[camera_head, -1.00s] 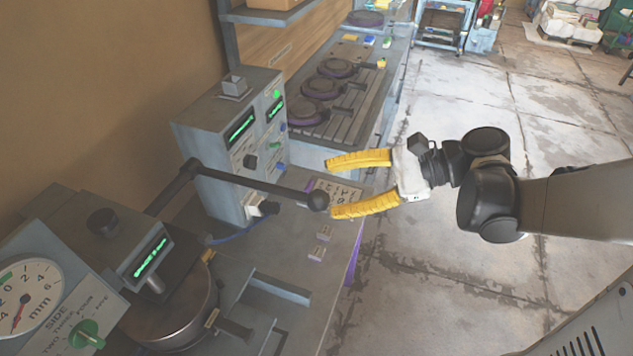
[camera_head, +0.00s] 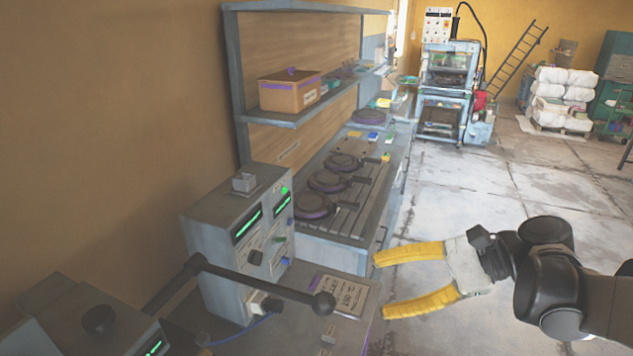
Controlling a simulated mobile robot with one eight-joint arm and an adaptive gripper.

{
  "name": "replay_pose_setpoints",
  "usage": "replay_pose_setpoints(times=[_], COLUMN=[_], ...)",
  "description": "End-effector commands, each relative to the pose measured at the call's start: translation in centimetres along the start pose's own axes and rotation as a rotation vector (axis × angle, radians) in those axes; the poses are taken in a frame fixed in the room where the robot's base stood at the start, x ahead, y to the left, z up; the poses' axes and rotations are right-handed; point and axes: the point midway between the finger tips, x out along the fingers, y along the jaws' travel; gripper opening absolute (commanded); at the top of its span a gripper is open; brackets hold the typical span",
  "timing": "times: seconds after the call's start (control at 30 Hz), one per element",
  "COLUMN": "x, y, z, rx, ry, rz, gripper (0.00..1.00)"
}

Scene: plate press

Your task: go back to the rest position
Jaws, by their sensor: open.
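My gripper (camera_head: 400,283) is at the lower right of the head view, with its two yellow fingers spread wide and nothing between them. The fingers point left toward the press lever. The lever (camera_head: 262,290) is a dark bar ending in a round black knob (camera_head: 323,304), and a clear gap shows between the knob and the fingers. The grey control box (camera_head: 238,235) with green displays stands behind the lever. The press itself is mostly cut off at the lower left.
A bench with several round dark plates (camera_head: 330,181) runs behind the control box. A shelf above holds an orange-brown bin (camera_head: 289,92). Open concrete floor (camera_head: 480,190) lies to the right. A machine rack (camera_head: 444,95), a ladder (camera_head: 515,62) and white sacks (camera_head: 562,95) stand at the back.

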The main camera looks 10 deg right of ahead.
Motion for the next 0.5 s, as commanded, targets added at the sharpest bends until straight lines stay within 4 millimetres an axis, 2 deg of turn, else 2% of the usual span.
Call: replay_pose_setpoints(times=[0.17, 0.27, 0.4, 0.5], x=[4.2, 6.4, 6.7, 6.1], y=[3.3, 6.5, 9.7, 10.4], z=[-2.9, -5.9, -9.8, -11.4], rx=[-0.196, -0.447, -0.875, -1.163], ry=[0.208, 0.408, 0.661, 0.791], rz=[0.095, 0.212, 0.416, 0.551], gripper=[0.60, 0.60, 0.60, 0.60])
